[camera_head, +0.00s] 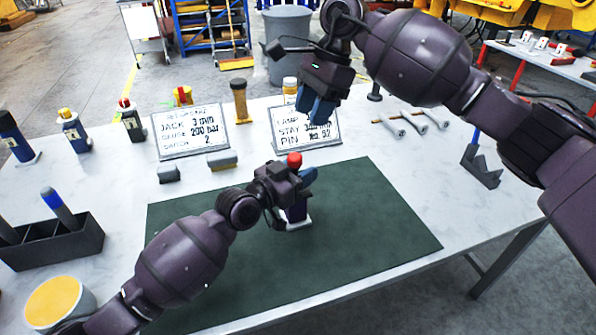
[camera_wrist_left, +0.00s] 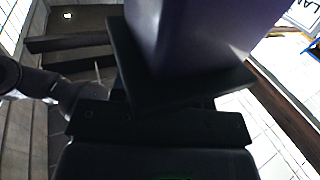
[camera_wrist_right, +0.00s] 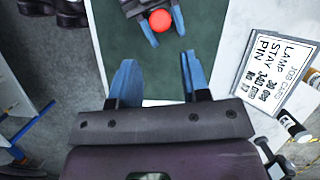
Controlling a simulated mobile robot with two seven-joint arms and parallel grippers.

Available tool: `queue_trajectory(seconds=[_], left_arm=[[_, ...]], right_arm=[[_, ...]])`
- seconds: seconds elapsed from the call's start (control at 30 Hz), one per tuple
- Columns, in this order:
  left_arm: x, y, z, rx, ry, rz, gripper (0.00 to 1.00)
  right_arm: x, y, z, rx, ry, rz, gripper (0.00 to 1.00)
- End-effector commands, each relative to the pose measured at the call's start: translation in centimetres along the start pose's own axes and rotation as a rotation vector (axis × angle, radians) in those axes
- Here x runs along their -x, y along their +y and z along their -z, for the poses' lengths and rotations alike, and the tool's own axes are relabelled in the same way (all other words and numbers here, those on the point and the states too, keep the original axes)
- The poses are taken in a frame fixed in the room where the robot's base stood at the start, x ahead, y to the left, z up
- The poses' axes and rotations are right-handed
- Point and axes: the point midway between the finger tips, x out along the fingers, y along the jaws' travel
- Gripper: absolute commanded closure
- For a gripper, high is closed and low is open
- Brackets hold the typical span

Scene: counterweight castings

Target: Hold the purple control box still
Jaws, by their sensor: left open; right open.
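The purple control box (camera_head: 295,211) stands on the dark green mat (camera_head: 370,230) on a pale base. Its red top button (camera_head: 295,158) also shows in the right wrist view (camera_wrist_right: 160,20). My left gripper (camera_head: 306,178) is open at the box, with its blue fingers beside the upper part; whether they touch it I cannot tell. My right gripper (camera_head: 318,108) is open and empty, above the table behind the box. Its blue fingers are spread in the right wrist view (camera_wrist_right: 160,80).
Two job cards, one for a jack (camera_head: 190,131) and one for a lamp stay pin (camera_head: 312,140), stand behind the mat. A dark bin (camera_head: 75,245) is at the left. The mat's right part is clear.

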Motion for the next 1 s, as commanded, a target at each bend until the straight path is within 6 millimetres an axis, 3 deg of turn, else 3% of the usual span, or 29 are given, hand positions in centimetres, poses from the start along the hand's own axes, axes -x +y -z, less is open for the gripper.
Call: queue_trajectory(seconds=[0.07, 0.37, 0.57, 0.77, 0.83, 1.0], left_arm=[[0.0, 0.0, 0.0, 0.0, 0.0, 0.0, 0.58], [0.0, 0.0, 0.0, 0.0, 0.0, 0.0, 1.0], [0.0, 0.0, 0.0, 0.0, 0.0, 0.0, 1.0], [0.0, 0.0, 0.0, 0.0, 0.0, 0.0, 1.0], [0.0, 0.0, 0.0, 0.0, 0.0, 0.0, 1.0], [0.0, 0.0, 0.0, 0.0, 0.0, 0.0, 1.0]], right_arm=[[0.0, 0.0, 0.0, 0.0, 0.0, 0.0, 0.57], [0.0, 0.0, 0.0, 0.0, 0.0, 0.0, 0.57], [0.0, 0.0, 0.0, 0.0, 0.0, 0.0, 0.57], [-1.2, 0.4, 0.8, -0.017, -0.011, -0.018, 0.88], [-2.5, 1.0, 2.1, -0.04, -0.022, -0.037, 0.99], [-6.6, 3.8, 6.7, -0.127, -0.057, -0.096, 1.0]])
